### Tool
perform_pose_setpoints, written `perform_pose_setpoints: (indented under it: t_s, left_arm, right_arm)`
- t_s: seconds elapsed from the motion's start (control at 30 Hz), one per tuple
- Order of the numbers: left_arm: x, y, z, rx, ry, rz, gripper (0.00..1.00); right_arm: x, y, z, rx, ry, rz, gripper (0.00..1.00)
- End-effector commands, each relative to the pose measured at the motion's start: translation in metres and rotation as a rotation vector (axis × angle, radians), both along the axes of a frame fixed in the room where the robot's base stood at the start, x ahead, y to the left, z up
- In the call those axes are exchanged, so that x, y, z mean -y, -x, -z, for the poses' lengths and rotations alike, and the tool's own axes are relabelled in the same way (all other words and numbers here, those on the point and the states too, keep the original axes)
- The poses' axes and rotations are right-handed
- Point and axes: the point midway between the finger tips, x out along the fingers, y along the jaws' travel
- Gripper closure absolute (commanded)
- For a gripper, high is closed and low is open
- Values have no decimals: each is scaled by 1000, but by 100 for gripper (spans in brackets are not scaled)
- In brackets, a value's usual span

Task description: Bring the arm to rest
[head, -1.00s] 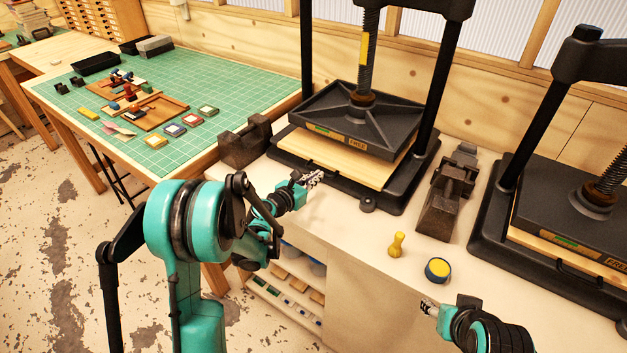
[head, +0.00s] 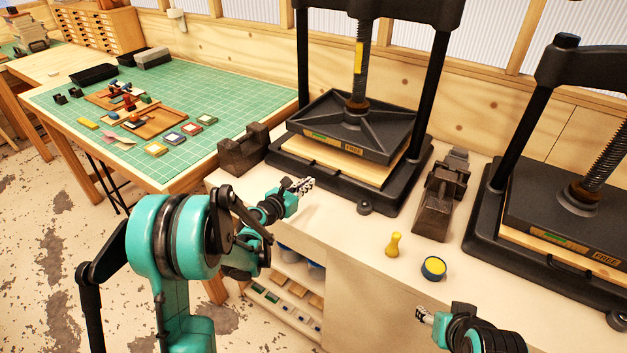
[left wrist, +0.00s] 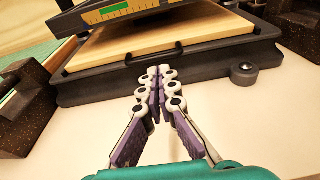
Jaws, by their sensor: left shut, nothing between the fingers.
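My left gripper (head: 304,184) is over the pale bench top, in front of the middle press. In the left wrist view its fingers (left wrist: 158,75) meet at the tips, shut with nothing between them. The press base (left wrist: 90,84) lies just beyond the fingertips, and no contact shows. My right gripper (head: 421,315) is at the lower right, by the front edge of the bench. It is small in the picture, and whether its fingers are open or shut does not show.
The middle press (head: 345,125) and another press (head: 570,210) stand on the bench (head: 345,225). Dark metal blocks (head: 243,150) and (head: 440,200) flank the middle press. A yellow stamp (head: 393,245) and a round tin (head: 433,268) stand near the front. A green-matted table (head: 215,95) is at left.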

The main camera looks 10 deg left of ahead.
Motion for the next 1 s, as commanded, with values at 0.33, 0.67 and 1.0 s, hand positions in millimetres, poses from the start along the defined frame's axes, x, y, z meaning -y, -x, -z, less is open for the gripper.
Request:
perform_pose_setpoints:
  t_s: [0.33,0.67,1.0]
  left_arm:
    - [-22,58,-14,-1,0,0,100]
    - [-22,70,-17,3,-41,15,100]
    - [30,142,-45,92,-900,369,100]
  right_arm:
    - [0,0,-15,1,0,0,49]
    - [0,-1,-16,1,0,0,49]
    - [0,-1,-16,1,0,0,49]
